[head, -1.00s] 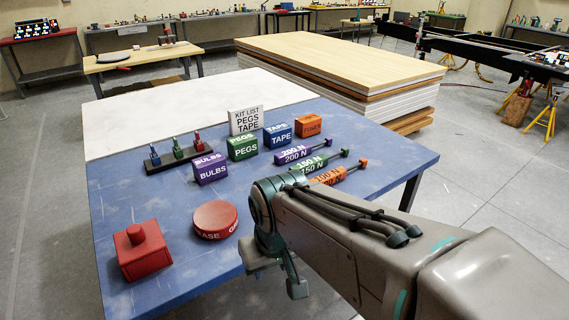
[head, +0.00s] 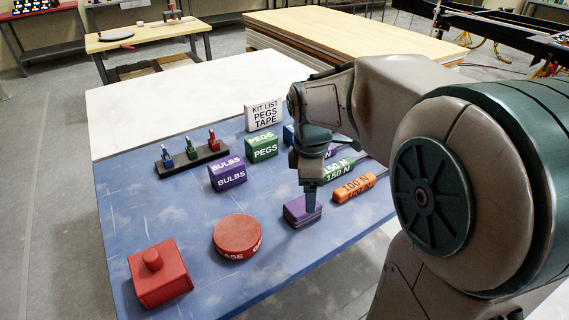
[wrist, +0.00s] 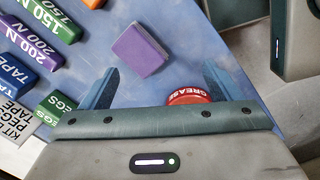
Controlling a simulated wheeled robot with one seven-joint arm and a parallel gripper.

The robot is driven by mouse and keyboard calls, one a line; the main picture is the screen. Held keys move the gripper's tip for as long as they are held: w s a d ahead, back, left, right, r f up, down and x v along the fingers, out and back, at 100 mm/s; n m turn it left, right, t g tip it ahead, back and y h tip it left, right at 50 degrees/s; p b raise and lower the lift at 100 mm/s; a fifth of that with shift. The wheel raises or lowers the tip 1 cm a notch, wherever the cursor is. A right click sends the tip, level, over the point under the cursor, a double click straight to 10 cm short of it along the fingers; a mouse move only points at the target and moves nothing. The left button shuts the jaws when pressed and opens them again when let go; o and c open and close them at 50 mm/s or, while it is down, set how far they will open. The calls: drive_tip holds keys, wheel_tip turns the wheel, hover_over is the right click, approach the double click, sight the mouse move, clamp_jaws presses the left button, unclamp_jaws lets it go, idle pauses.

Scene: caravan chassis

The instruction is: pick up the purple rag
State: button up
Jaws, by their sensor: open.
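The purple rag (head: 302,211) is a small folded purple block lying on the blue part of the table, between the red grease tin (head: 238,237) and the orange 100 N tool (head: 354,188). My gripper (head: 311,203) points down over it, one finger covering part of the rag in the head view. In the wrist view the rag (wrist: 141,49) lies ahead of my open fingers (wrist: 163,87), nearer the left finger, with nothing between them. I cannot tell the exact height above it.
A red knobbed box (head: 158,275) stands at the near left. Purple BULBS (head: 227,174) and green PEGS (head: 263,147) boxes stand behind, by the white kit list block (head: 265,116). Green and purple torque tools lie right of the gripper. Blue table is clear around the rag.

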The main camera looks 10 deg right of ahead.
sight(303, 205)
drive_tip(key=w+n+p, duration=0.1)
drive_tip(key=w+n, duration=0.6)
drive_tip(key=n, duration=0.1)
drive_tip(key=shift+g+y, duration=0.4)
drive_tip(key=f, duration=0.7)
drive_tip(key=shift+s+d+f, duration=0.2)
drive_tip(key=shift+s+f, duration=0.05)
drive_tip(key=shift+f, duration=0.05)
drive_tip(key=f, duration=0.3)
drive_tip(key=s+f, duration=0.1)
drive_tip(key=shift+s+a+f+p, duration=0.1)
drive_tip(key=shift+a+f+p, duration=0.15)
drive_tip(key=shift+f+p, duration=0.1)
drive_tip(key=shift+f, duration=0.4)
drive_tip(key=c, duration=1.1)
